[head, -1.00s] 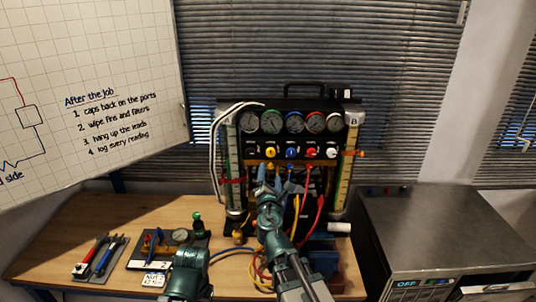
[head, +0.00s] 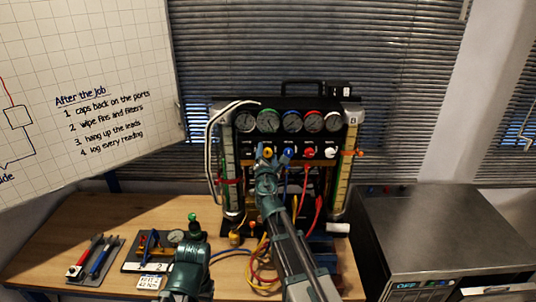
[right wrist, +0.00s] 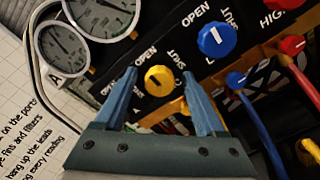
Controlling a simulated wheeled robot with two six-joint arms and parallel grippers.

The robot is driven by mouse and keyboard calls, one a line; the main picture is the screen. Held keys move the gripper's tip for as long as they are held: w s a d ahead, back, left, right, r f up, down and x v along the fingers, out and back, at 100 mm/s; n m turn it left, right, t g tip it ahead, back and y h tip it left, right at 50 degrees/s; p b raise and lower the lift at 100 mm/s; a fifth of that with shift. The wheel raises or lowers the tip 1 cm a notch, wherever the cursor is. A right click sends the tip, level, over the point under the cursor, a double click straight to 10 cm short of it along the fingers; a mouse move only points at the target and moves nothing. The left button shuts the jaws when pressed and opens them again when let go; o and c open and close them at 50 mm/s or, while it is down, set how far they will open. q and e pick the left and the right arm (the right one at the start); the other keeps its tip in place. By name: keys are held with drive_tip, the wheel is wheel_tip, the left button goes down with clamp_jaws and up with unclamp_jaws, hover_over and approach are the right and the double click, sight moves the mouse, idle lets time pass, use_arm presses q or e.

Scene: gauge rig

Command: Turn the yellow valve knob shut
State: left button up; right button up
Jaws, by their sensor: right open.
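The yellow valve knob (head: 268,152) is at the left of the knob row on the black gauge rig (head: 292,103). In the right wrist view the yellow knob (right wrist: 158,79) shows a short dark mark and sits between OPEN and SHUT labels. My right gripper (right wrist: 160,72) is open, with one blue finger on each side of the knob; contact cannot be told. In the head view my right gripper (head: 266,158) partly covers the knob. A teal part of my left arm shows at the bottom; its jaws are not visible.
A blue knob (right wrist: 217,41) is close to the right of the yellow one, with a red knob (head: 309,153) beyond. Coloured hoses (head: 318,205) hang below. Tools (head: 97,260) lie on the left of the wooden table (head: 60,225). A steel unit (head: 440,230) stands right.

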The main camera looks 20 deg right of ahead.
clamp_jaws()
idle(0.3)
drive_tip(key=shift+m, duration=0.3)
drive_tip(key=m, duration=0.3)
drive_tip(key=shift+s+m, duration=0.1)
drive_tip(key=shift+m, duration=0.3)
drive_tip(key=m, duration=0.4)
drive_tip(key=shift+m, duration=0.3)
drive_tip(key=m, duration=0.4)
drive_tip(key=shift+m, duration=2.4)
